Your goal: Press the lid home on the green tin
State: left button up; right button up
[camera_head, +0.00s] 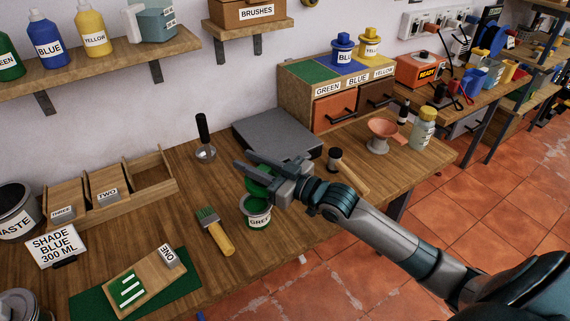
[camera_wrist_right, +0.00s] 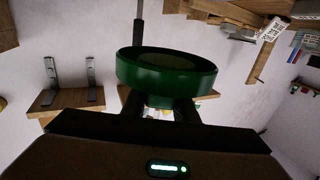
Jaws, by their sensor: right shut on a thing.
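The green tin (camera_head: 257,213) stands on the bench near its front edge, with a white label reading GREEN. Its upper part is partly covered by my right gripper and the lid. My right gripper (camera_head: 264,176) is shut on the green lid (camera_head: 257,186), which hangs over the tin. In the right wrist view the round green lid (camera_wrist_right: 166,73) sits at the fingertips (camera_wrist_right: 166,108). A gap between lid and tin rim is hard to judge. My left gripper is not in view.
A brush with a yellow handle (camera_head: 216,233) lies just left of the tin. A mallet (camera_head: 347,170) lies to the right, a dark grey slab (camera_head: 277,135) behind. Farther right stand a pink dish (camera_head: 381,134) and a jar (camera_head: 423,130).

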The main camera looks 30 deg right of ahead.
jog(key=a, duration=0.2)
jog(key=shift+w+a+r+n+g+y, duration=0.1)
jog(key=shift+a+r+n+g+y, duration=0.1)
jog(key=shift+a+n+g+y, duration=0.15)
dwell(0.4)
